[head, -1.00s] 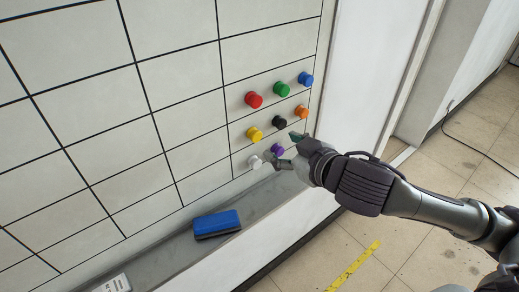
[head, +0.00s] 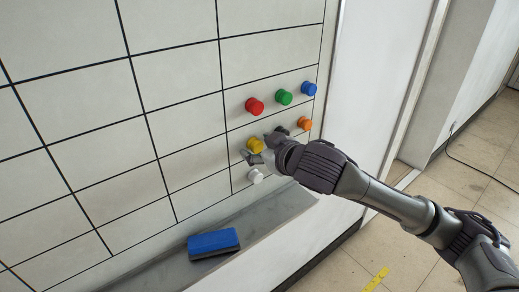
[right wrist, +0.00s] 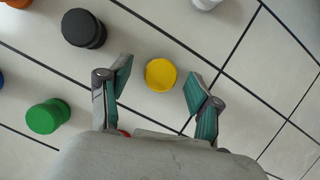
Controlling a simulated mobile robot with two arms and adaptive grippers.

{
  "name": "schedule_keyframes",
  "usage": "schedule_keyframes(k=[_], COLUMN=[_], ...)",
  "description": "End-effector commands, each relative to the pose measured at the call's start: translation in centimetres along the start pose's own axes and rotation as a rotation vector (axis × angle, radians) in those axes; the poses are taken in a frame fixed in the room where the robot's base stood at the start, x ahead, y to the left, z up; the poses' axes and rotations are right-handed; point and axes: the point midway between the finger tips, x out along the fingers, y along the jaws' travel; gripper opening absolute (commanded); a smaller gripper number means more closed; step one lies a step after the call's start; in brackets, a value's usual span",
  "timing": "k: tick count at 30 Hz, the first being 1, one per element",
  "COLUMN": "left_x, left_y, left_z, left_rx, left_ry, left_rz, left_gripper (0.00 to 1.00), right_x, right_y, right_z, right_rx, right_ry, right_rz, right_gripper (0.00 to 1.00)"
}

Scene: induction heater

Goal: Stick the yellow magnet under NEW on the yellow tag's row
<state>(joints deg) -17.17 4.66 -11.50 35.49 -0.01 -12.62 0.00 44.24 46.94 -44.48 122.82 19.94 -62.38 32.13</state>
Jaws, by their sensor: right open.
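The yellow magnet (head: 254,145) is stuck on the white gridded board (head: 180,118), in the cluster of coloured magnets at its right side. My right gripper (head: 259,153) is right at it in the head view. In the right wrist view the yellow magnet (right wrist: 160,75) lies between the two spread fingertips (right wrist: 158,88), with a gap on each side. The right gripper is open and holds nothing. My left gripper is not in view. No NEW heading and no yellow tag show in these frames.
Red (head: 254,106), green (head: 284,97), blue (head: 309,89), orange (head: 304,123), black (head: 281,130) and white (head: 255,176) magnets surround it closely. A blue eraser (head: 213,243) lies on the grey ledge (head: 165,262) below. The board to the left is bare.

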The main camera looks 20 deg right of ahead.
Motion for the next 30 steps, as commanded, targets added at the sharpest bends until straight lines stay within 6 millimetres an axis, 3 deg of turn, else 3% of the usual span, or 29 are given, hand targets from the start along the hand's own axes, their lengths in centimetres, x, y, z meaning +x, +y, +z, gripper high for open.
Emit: schedule_keyframes(k=[6, 17, 30], left_x=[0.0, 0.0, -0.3], left_y=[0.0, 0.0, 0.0], left_z=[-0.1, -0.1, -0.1], left_rx=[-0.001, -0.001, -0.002], left_ry=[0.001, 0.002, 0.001], left_rz=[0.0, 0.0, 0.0], left_gripper=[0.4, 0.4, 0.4], right_x=[0.0, 0.0, -1.6], right_y=[0.0, 0.0, 0.0], right_z=[0.0, 0.0, 0.6], right_rx=[0.0, 0.001, 0.001], right_ry=[0.0, 0.0, 0.0], right_rz=[0.0, 0.0, 0.0], right_gripper=[0.6, 0.01, 0.0])
